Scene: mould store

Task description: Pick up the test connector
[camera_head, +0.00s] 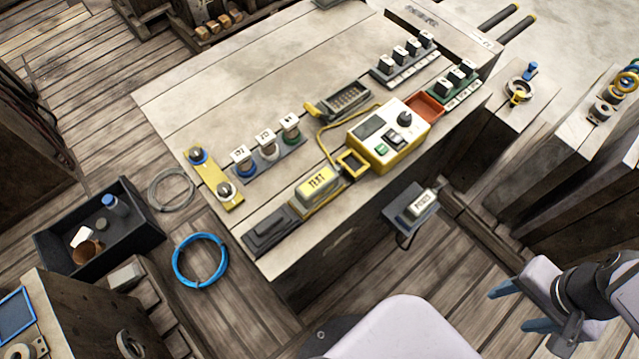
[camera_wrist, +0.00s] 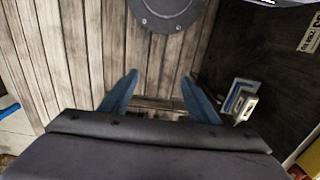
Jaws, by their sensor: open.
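The test connector (camera_head: 316,186) is a yellow block with a pale top marked "TEST". It sits at the front edge of the wooden bench, in a yellow holder, with a yellow cable running near it toward the yellow tester box (camera_head: 388,136). My gripper (camera_head: 514,306) is at the lower right in the head view, well away from the connector, over the floor. Its blue fingers are apart and empty; the wrist view shows them spread (camera_wrist: 160,92) above floor boards. I cannot make out the connector in the wrist view with certainty.
A black socket (camera_head: 270,229) lies left of the connector. A grey bracket with a white block (camera_head: 418,206) juts from the bench front. Labelled plugs (camera_head: 267,150) stand behind. A dark crate (camera_head: 100,232) and blue cable coil (camera_head: 200,261) lie left. Upright slabs (camera_head: 560,150) stand right.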

